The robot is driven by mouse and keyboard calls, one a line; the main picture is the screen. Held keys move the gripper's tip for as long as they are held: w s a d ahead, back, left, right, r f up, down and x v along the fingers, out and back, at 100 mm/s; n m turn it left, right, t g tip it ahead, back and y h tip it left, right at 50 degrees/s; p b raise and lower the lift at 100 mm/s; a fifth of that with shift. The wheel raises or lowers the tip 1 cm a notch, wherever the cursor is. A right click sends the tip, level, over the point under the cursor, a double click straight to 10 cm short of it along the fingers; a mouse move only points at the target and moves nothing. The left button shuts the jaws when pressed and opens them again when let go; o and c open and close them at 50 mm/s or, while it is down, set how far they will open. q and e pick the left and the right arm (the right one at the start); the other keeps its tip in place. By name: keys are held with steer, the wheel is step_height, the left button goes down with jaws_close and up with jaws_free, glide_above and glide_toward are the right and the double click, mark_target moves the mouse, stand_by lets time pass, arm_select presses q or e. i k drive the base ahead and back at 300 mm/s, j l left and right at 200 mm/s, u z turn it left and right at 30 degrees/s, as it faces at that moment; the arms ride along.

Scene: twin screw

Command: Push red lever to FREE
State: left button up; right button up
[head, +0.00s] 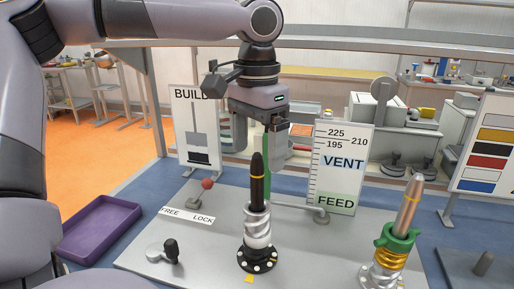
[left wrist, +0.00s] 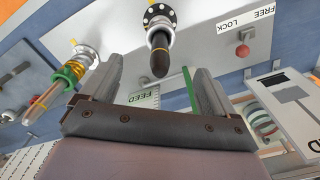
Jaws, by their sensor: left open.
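The red lever's round knob (head: 207,183) stands on a small grey base at the left of the grey board, behind the FREE/LOCK label (head: 187,215). The knob is nearer the LOCK end of the label. It also shows in the left wrist view (left wrist: 243,51), beside the word LOCK. My left gripper (head: 265,148) is open and points down, to the right of the red knob and apart from it. It is above and behind the dark-tipped screw (head: 257,190). In the left wrist view its fingers (left wrist: 152,82) hold nothing. My right gripper is not in view.
A second screw with a green collar (head: 397,236) stands at the right. A black-knobbed crank (head: 170,250) is at the board's front left. A purple tray (head: 100,228) lies left of the board. The BUILD panel (head: 183,125) and VENT/FEED panel (head: 345,180) stand behind.

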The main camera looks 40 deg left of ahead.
mark_target(207, 184)
steer(key=k, duration=1.5)
